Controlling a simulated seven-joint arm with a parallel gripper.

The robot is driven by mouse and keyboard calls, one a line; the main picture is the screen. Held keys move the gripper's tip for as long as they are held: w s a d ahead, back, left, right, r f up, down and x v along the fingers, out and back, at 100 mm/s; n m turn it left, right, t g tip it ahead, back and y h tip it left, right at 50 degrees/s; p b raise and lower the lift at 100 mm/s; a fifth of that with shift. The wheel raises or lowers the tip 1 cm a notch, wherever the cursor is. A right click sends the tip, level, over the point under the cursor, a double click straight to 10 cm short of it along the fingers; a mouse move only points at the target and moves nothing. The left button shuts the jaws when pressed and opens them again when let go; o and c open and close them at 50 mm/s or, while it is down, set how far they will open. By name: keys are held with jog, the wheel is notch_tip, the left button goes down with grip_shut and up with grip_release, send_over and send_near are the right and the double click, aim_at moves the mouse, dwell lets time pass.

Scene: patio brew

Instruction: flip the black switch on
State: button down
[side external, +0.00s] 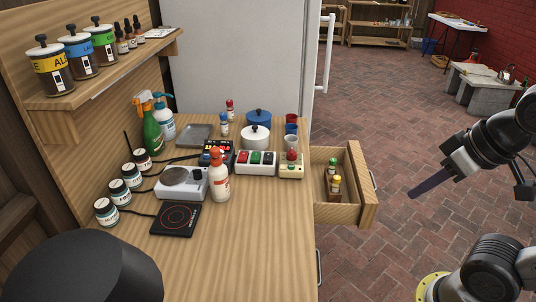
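A white switch box (256,171) stands on the wooden counter, right of centre in the side external view. Its top carries small coloured switches, among them a green one and a red one; a dark one (268,158) at its right end looks like the black switch. Whether it is on or off is too small to tell. My gripper (413,193) hangs over the brick floor, well to the right of the counter and the open drawer. It touches nothing. Its fingers show as one dark slab, so any gap between them is hidden.
An open drawer (349,213) with small bottles juts out between the counter and my gripper. A white-and-orange bottle (220,182) stands left of the switch box, a cream box with a red knob (291,155) right of it, and a white pot (255,138) behind.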

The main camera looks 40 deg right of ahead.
jog(key=w+d+r+m+h, duration=0.1)
jog(key=w+r+m, duration=0.2)
jog(key=w+r, duration=0.6)
jog(key=w+r+m, duration=0.4)
jog(key=w+r, duration=0.2)
jog(key=w, duration=0.7)
jog(key=g+h, duration=0.1)
jog(key=g, duration=0.2)
send_over(268, 159)
jog(key=s+a, duration=0.2)
notch_tip(268, 159, down, 16)
jog(key=shift+f+m, duration=0.15)
jog(key=shift+m, duration=0.15)
jog(key=x, duration=0.8)
jog(key=s+x, duration=0.1)
jog(key=x, duration=0.3)
jog(key=shift+a+f, duration=0.3)
jog(key=shift+f, duration=0.15)
jog(key=shift+s+f, duration=0.1)
jog(key=shift+f, duration=0.5)
